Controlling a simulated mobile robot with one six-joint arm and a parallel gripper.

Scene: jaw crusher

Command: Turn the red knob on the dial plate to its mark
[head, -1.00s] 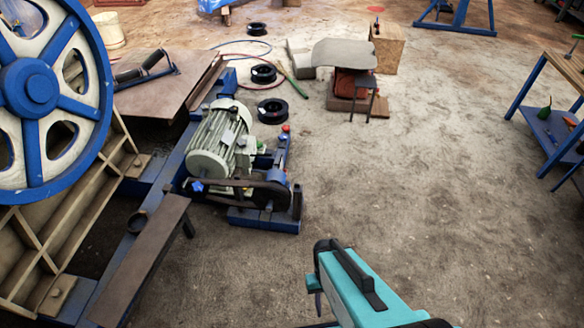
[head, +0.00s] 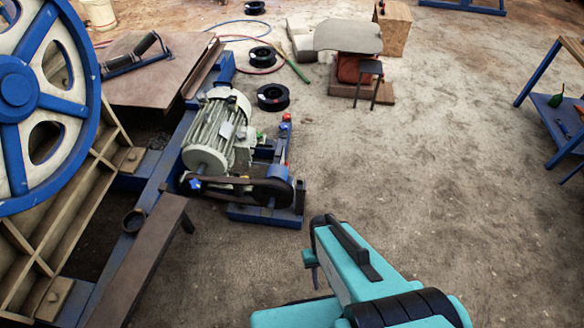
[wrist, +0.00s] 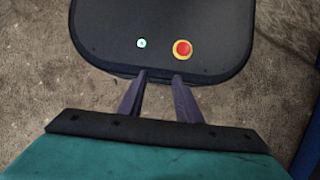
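A small red knob-like part (head: 287,117) shows in the head view, at the top of a post beside the grey-green motor (head: 216,130). It is too small to tell whether it is the red knob, and I cannot make out a dial plate or a mark. My teal arm (head: 350,262) reaches in from the bottom of the head view, to the right of the motor and nearer to me. In the wrist view, my gripper (wrist: 160,75) has two dark fingers standing apart with nothing between them. Its fingertips are well away from the red part.
A large blue-spoked wheel (head: 18,90) and machine frame fill the left. Black reels (head: 272,97) and hoses lie behind the motor. A low stand (head: 347,38) is farther back, a blue workbench (head: 551,125) at right. The concrete floor (head: 440,160) between is clear.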

